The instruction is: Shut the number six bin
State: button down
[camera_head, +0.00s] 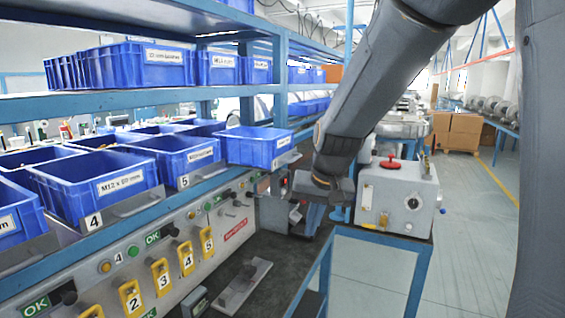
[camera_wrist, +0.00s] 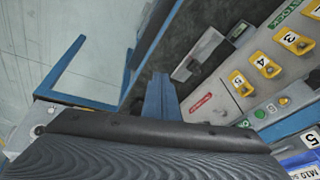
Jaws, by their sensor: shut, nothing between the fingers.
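A blue bin (camera_head: 248,150) stands past the bin marked 5 (camera_head: 172,157) in the lower row. By its place in the row it fits number six, but I cannot read a number on its grey front plate. It sticks out further over the shelf's front edge than its neighbours. My gripper (camera_head: 308,214) hangs low at the end of my arm, right of and below this bin and apart from it. It is small and dark here, shut and empty.
The bin marked 4 (camera_head: 95,187) stands nearer. Below the row runs a panel with yellow numbered switches (camera_head: 186,258). A blue-framed stand (camera_head: 385,238) holding a grey box with a red knob (camera_head: 390,162) is close right of my gripper. Open floor lies further right.

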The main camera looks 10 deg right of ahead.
jog(key=w+d+r+m+t+y, duration=0.1)
jog(key=w+r+m+t, duration=0.2)
jog(key=w+r, duration=1.35)
jog(key=w+a+f+p, duration=0.4)
jog(key=w+f+p, duration=0.1)
jog(key=w+f, duration=0.2)
jog(key=shift+w+a+f, duration=0.15)
jog(key=shift+a+f, duration=0.15)
jog(key=shift+a, duration=0.05)
